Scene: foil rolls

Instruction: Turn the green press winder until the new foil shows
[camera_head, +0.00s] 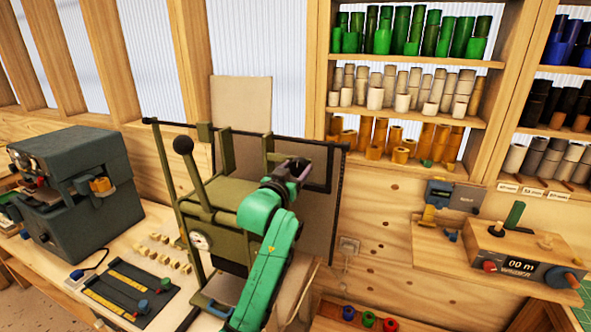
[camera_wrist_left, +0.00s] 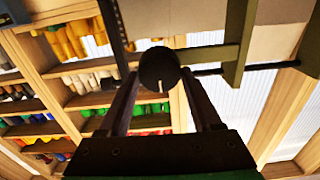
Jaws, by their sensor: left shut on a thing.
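The olive-green press (camera_head: 225,190) stands on the bench in the middle of the head view, with a black-knobbed lever and a white dial. My green left arm reaches up in front of it and hides part of it. My left gripper (camera_head: 297,168) is at the upper right of the press. In the left wrist view its two fingers are closed on the sides of a dark round winder knob (camera_wrist_left: 158,70) with a small white mark. I cannot make out any foil on the press. My right gripper is not in view.
A grey machine (camera_head: 80,185) stands at the left on the bench. A black tray (camera_head: 130,295) and several small pale blocks (camera_head: 170,250) lie in front. Shelves of coloured rolls (camera_head: 410,90) fill the back wall. A device with a "00 m" display (camera_head: 515,262) sits at right.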

